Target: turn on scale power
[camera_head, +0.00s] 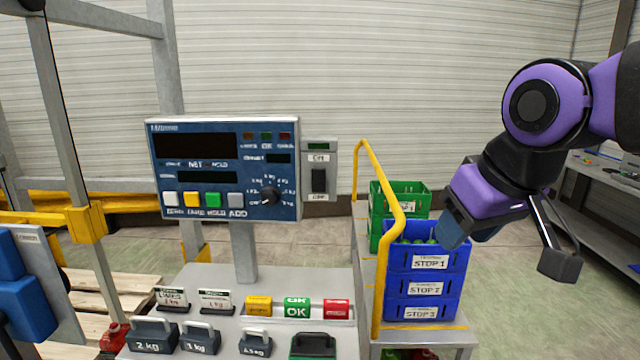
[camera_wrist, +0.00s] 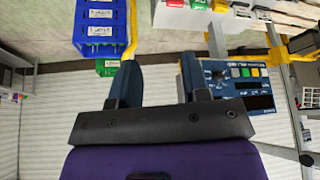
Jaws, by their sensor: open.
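The scale's blue indicator panel (camera_head: 222,172) stands on a grey post. Its display windows are dark. A grey switch box (camera_head: 320,150) is fixed at the panel's right side, with a black rocker switch (camera_head: 319,181) between an upper and a lower label. My gripper (camera_head: 508,245) is open and empty, to the right of the switch box and apart from it, near the blue crates. In the upside-down wrist view, the open fingers (camera_wrist: 162,88) show in front of the panel (camera_wrist: 240,92); the rocker switch cannot be made out there.
A yellow handrail (camera_head: 384,215) stands between the panel and stacked blue crates (camera_head: 428,262), with a green crate (camera_head: 412,200) behind. The space before the panel looks clear.

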